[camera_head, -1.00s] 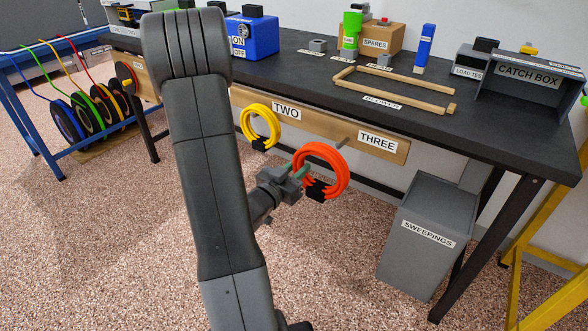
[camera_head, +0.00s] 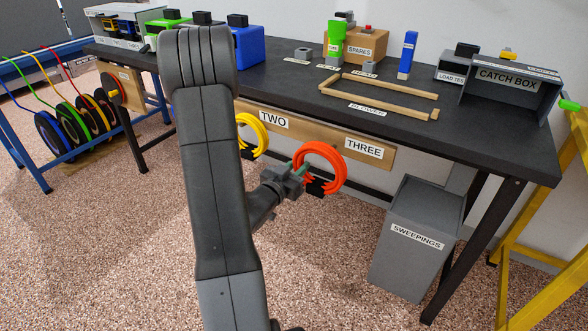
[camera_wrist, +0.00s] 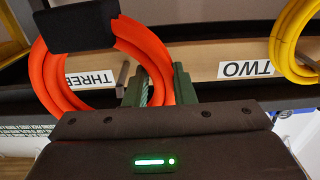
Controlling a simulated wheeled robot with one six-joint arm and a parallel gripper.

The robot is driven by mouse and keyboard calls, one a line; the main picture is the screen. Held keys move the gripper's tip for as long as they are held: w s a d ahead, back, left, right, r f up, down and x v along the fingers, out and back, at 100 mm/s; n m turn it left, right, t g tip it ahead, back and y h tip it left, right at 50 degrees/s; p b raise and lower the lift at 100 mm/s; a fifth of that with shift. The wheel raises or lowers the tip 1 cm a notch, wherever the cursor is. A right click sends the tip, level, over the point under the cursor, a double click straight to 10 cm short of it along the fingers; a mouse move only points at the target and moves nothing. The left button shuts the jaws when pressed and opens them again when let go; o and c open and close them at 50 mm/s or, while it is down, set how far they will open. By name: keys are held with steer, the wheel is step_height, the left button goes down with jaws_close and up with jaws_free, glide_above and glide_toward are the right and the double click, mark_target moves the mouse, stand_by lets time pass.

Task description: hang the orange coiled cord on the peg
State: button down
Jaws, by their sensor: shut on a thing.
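The orange coiled cord (camera_head: 326,149) is a round loop with a black clip, held upright in front of the wooden peg board (camera_head: 310,136), below and left of the THREE label (camera_head: 363,148). My gripper (camera_head: 298,167) is shut on the left side of the coil. In the wrist view the gripper (camera_wrist: 157,92) pinches the orange coil (camera_wrist: 153,52) between green fingers. The head view hides that peg behind the coil.
A yellow coil (camera_head: 254,134) hangs by the TWO label (camera_head: 273,120), left of my gripper and partly behind my arm. A grey SWEEPINGS bin (camera_head: 412,258) stands below right. The black workbench top (camera_head: 300,90) overhangs the board. The floor in front is open.

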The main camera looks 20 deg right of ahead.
steer(key=w+d+f+b, duration=0.1)
steer(key=w+d+f, duration=0.1)
steer(key=w+d, duration=0.1)
steer(key=shift+x, duration=0.85)
steer(key=shift+s+d+f, duration=0.1)
steer(key=shift+d+f, duration=0.05)
stand_by(0.6)
steer(key=c, duration=1.1)
jaws_free()
steer(key=shift+c, duration=0.2)
steer(key=b+v, duration=0.3)
steer(key=v, duration=0.8)
